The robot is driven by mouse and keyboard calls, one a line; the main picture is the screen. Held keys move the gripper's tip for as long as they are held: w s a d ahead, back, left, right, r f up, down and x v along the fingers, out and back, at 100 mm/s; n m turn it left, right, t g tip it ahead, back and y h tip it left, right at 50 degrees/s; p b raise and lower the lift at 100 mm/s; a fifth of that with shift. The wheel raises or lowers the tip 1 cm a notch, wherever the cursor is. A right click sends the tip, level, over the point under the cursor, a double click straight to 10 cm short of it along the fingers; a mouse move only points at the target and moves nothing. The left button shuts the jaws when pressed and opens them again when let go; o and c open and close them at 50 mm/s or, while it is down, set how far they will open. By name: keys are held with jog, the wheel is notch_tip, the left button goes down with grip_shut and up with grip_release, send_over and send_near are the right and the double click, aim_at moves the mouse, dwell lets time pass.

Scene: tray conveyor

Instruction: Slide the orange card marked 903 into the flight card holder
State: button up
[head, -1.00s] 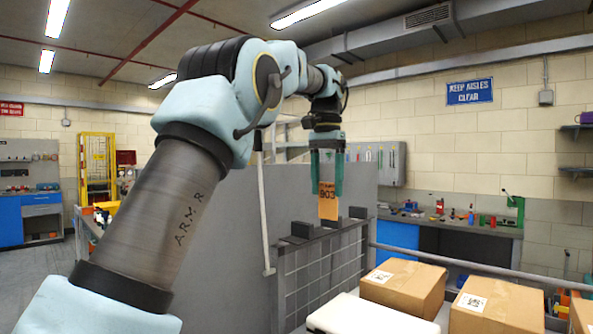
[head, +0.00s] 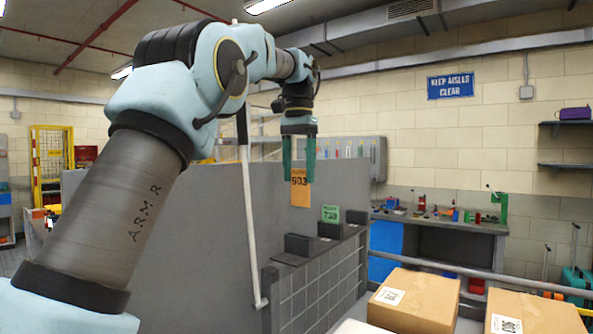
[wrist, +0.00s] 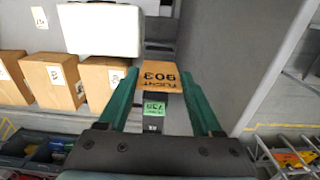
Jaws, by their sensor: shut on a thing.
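My gripper (head: 298,176) is shut on the orange card (head: 300,191), marked 903, by its upper part. The card hangs upright in the air above the flight card holder (head: 290,259), a dark rack with raised blocks along the top of a gridded panel. A green card (head: 330,214) marked 733 stands in the holder, right of and below the orange card in the head view. In the wrist view the orange card (wrist: 158,76) lies between the green fingers, and the green card (wrist: 154,108) shows past it. The holder's slots cannot be made out clearly.
A grey partition (head: 205,225) stands behind the holder, with a white pole (head: 251,215) in front of it. Cardboard boxes (head: 425,298) sit at the lower right, and a white case (wrist: 100,30) shows in the wrist view. A workbench (head: 440,222) stands at the back.

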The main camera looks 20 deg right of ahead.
jog(key=shift+a, duration=0.1)
jog(key=shift+s+a+f+b, duration=0.1)
jog(key=shift+a+f+b, duration=0.05)
jog(key=shift+f+b, duration=2.25)
jog(key=shift+f+p, duration=0.45)
jog(key=shift+p, duration=0.95)
jog(key=shift+f+b, duration=1.6)
jog(key=shift+f, duration=1.05)
jog(key=o, duration=1.4)
jog(key=shift+r, duration=0.1)
jog(key=shift+r, duration=0.1)
